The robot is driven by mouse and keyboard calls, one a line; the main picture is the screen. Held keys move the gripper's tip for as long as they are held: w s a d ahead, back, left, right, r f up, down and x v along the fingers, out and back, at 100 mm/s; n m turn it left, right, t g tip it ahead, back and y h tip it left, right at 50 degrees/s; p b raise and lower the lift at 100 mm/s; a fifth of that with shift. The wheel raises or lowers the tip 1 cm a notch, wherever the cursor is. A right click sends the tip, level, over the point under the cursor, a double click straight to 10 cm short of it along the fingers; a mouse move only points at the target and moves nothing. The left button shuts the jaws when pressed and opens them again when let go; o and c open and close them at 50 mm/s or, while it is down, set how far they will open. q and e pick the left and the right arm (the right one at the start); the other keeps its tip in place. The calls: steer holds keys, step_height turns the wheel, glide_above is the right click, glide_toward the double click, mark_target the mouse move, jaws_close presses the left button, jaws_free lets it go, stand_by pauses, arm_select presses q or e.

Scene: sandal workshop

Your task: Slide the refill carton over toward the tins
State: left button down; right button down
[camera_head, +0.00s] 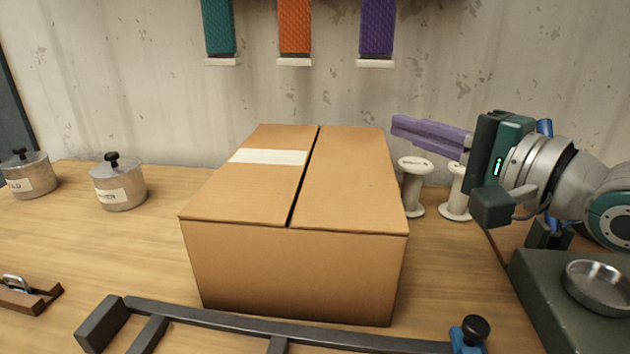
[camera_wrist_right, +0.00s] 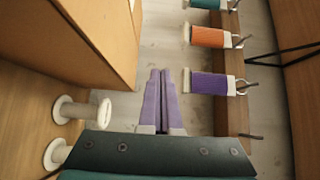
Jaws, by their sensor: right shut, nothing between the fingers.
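The refill carton (camera_head: 300,270) is a large brown closed box with a white label, standing on the bench in the middle of the head view. Its side fills the upper left of the right wrist view (camera_wrist_right: 85,40). Two metal tins with black knobs, a nearer tin (camera_head: 118,190) and a farther-left tin (camera_head: 30,178), stand left of the carton, apart from it. My right gripper (camera_head: 394,122) has purple fingers that are shut and empty. It is raised at the carton's back right, and I cannot tell whether it touches. My left gripper is not in view.
Two white spools (camera_head: 413,188) stand right of the carton. A dark frame (camera_head: 250,335) lies along the front, with a blue-and-black knob (camera_head: 470,335). A scale with a metal dish (camera_head: 598,285) is at right. The bench between carton and tins looks clear.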

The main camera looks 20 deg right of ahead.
steer(key=f+b, duration=0.1)
steer(key=f, duration=0.2)
steer(key=d+f+b, duration=0.1)
steer(key=f, duration=0.3)
steer(key=s+d+f+b, duration=0.1)
steer(key=f, duration=0.2)
steer(key=shift+f+b, duration=0.2)
steer(key=shift+b, duration=0.1)
steer(key=shift+w+a+r, duration=0.1)
steer(key=shift+a+r, duration=0.1)
steer(key=shift+a, duration=0.25)
steer(key=shift+w, duration=0.1)
